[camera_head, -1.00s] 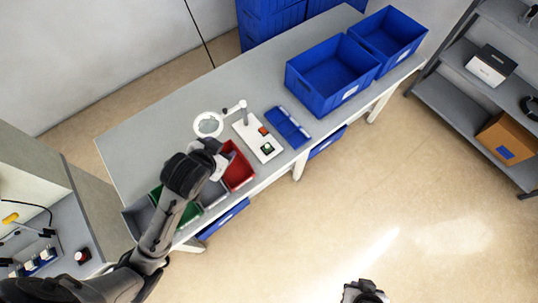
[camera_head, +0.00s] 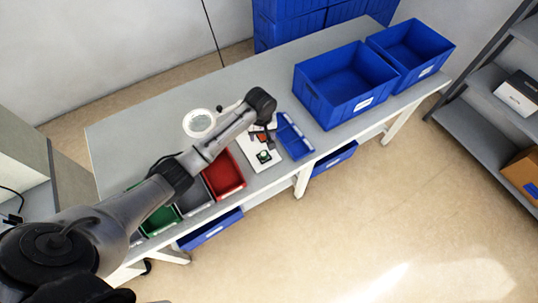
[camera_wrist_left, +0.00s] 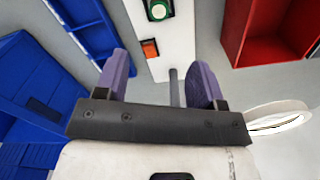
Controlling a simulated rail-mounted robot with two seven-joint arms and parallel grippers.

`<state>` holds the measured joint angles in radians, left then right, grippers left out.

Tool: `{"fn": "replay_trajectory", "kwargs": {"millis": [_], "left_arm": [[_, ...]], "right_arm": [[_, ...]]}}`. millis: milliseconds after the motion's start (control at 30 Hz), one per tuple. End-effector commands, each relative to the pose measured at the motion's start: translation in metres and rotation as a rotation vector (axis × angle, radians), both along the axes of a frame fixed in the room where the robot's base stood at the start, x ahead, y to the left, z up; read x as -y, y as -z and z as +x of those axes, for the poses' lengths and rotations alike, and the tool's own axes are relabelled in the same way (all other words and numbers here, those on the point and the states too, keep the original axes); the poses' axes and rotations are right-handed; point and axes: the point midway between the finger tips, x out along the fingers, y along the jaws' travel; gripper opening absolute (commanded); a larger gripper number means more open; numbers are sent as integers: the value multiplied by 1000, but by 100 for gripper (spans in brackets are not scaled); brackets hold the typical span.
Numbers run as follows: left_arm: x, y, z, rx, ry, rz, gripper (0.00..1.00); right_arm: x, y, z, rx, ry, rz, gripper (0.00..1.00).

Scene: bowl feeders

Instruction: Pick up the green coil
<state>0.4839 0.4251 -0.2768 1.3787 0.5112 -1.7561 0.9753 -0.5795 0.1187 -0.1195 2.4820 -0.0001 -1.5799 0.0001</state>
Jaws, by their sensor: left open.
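The green coil (camera_head: 264,156) sits in a dark holder at the near end of a white plate (camera_head: 249,160) on the grey table. It also shows at the top edge of the left wrist view (camera_wrist_left: 158,9). My left gripper (camera_head: 264,134) is above the plate, beside an orange-red block. In the left wrist view my left gripper (camera_wrist_left: 158,62) is open, with its two purple fingers apart and nothing between them gripped. The coil lies beyond the fingertips, apart from them. My right gripper is out of view.
A blue divided tray (camera_head: 294,137) lies right of the plate. Red (camera_head: 225,176), grey and green bins stand to the left. A ring-shaped magnifier lamp (camera_head: 199,123) stands behind. Two large blue crates (camera_head: 345,85) occupy the right of the table. The table's back left is clear.

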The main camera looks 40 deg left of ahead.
Motion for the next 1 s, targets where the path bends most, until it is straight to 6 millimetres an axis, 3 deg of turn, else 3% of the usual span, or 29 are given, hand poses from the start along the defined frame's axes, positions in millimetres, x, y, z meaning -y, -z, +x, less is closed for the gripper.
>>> {"fn": "replay_trajectory", "kwargs": {"millis": [167, 600, 1000], "left_arm": [[0, 3, -1, -6, -120, 2, 63], [0, 70, -1, -5, -142, 2, 63], [1, 97, 0, -3, -141, 2, 63]], "right_arm": [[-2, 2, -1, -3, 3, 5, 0], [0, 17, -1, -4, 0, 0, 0], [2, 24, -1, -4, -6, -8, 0]]}}
